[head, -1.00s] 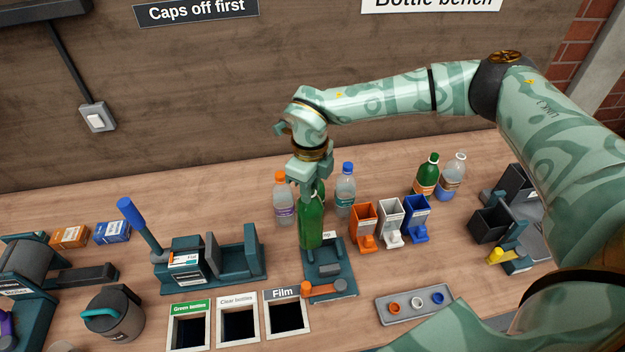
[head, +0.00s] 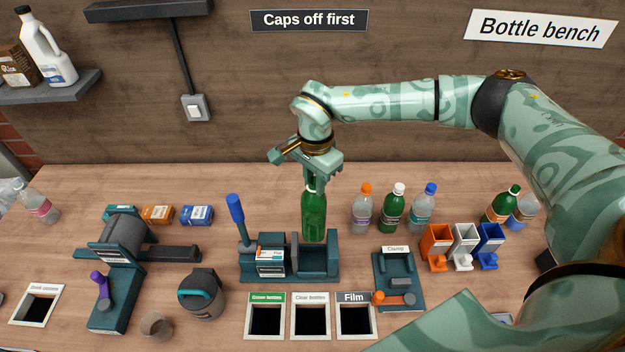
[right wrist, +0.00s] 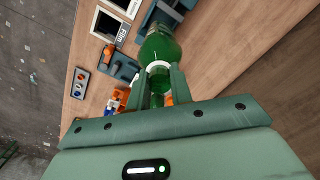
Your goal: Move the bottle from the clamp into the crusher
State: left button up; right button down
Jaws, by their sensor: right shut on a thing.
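A green bottle without a cap (head: 314,217) hangs upright in my right gripper (head: 313,181). In the right wrist view the fingers (right wrist: 159,80) are shut around its pale neck, and the green body (right wrist: 160,48) points away. The bottle is over the open chamber of the teal crusher (head: 318,268), which has a raised blue lever (head: 236,212) on its left. I cannot tell whether the bottle's base is just above the chamber or slightly inside it. The teal clamp (head: 397,268) with its orange handle stands empty to the right. My left gripper is not in view.
Framed openings for green bottles (head: 265,301), clear bottles and film lie in front of the crusher. Several capped bottles (head: 393,210) stand behind the clamp. Orange, white and blue bins (head: 464,252) are further right. A grey jug (head: 201,296) stands left of the crusher.

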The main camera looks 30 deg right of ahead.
aim_at(312, 193)
jog(key=f+b, duration=0.3)
jog(key=f, duration=0.1)
jog(key=shift+w+a, duration=0.15)
jog(key=shift+a, duration=0.1)
notch_tip(312, 193, down, 11)
jog(key=b, duration=0.7)
jog(key=shift+d+f, duration=0.1)
jog(key=shift+f, duration=0.05)
jog(key=shift+f+b, duration=0.3)
jog(key=shift+f, duration=0.3)
jog(key=shift+f, duration=0.1)
jog(key=shift+f+b, duration=0.35)
jog(key=shift+f, duration=0.4)
jog(key=c, duration=1.2)
grip_release()
jog(key=shift+o, duration=0.2)
jog(key=shift+r, duration=0.1)
